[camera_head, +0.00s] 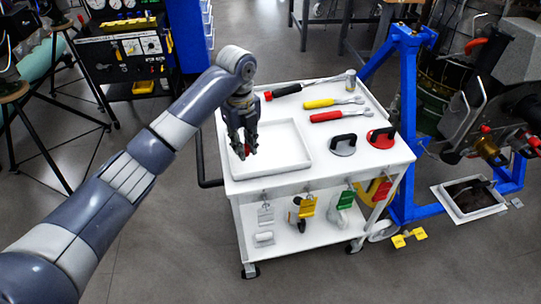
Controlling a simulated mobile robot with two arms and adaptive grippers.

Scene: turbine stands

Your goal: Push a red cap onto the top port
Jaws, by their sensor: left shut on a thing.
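My left gripper (243,150) hangs pointing down over the white tray (285,143) on the cart's top. It is shut on a small red cap (247,149), mostly hidden between the fingers. Whether the cap touches the tray floor I cannot tell. The turbine (490,145) stands at the right on a blue stand (404,120), with small red pieces on its side; which port is the top one I cannot tell. My right gripper does not show.
The white cart (385,165) carries a yellow-handled tool (320,103), a red-handled tool (327,116), and grey (343,148) and red (381,138) discs with black handles. Padlocks (307,207) hang at its front. A drip tray (470,197) lies under the turbine. Floor in front is clear.

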